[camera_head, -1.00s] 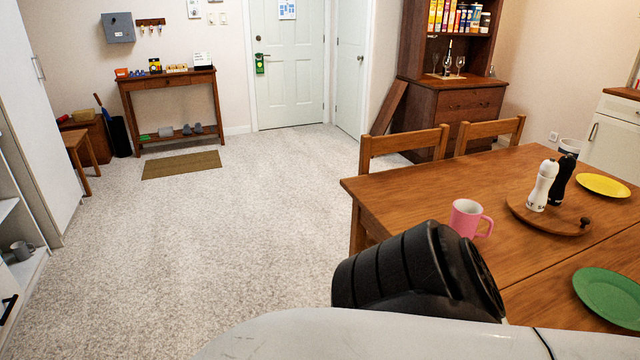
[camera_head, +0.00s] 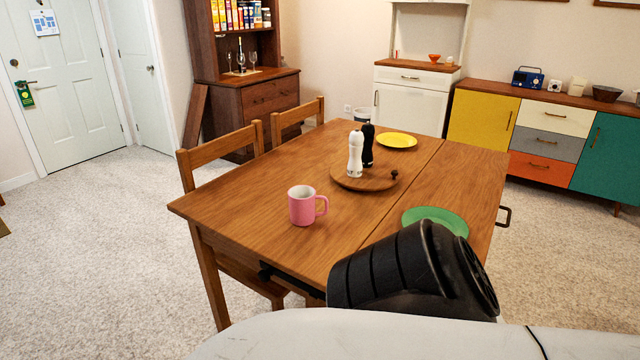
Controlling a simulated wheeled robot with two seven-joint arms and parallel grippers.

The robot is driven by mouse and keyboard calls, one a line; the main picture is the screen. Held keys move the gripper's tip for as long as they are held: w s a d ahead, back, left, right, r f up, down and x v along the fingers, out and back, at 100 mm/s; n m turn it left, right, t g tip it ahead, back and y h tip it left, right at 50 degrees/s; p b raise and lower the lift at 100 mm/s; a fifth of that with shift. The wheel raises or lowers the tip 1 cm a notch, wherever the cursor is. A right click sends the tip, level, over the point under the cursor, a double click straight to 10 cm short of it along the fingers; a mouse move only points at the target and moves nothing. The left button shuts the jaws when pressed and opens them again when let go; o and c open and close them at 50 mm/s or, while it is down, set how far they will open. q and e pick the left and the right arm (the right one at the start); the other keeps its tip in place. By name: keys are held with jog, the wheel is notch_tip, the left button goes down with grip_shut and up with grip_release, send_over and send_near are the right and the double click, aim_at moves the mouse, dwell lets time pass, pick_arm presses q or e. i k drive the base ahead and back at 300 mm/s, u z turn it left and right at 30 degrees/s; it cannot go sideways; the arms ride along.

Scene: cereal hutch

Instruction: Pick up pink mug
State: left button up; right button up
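The pink mug (camera_head: 302,206) stands upright on the wooden dining table (camera_head: 245,203), near its left front part. Its handle points right, and its inside looks pale. Nothing touches it. A black and pale part of my own body fills the bottom of the view and covers the table's near corner. Neither gripper's fingers show.
A round wooden board (camera_head: 345,178) holds a white mill (camera_head: 355,156) and a black mill (camera_head: 368,146) behind the mug. A yellow plate (camera_head: 397,140) and a partly hidden green plate (camera_head: 436,217) are on the table. Two chairs (camera_head: 222,150) stand along its far left side. Carpet at left is clear.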

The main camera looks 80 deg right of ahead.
aim_at(308, 206)
jog(key=z, duration=2)
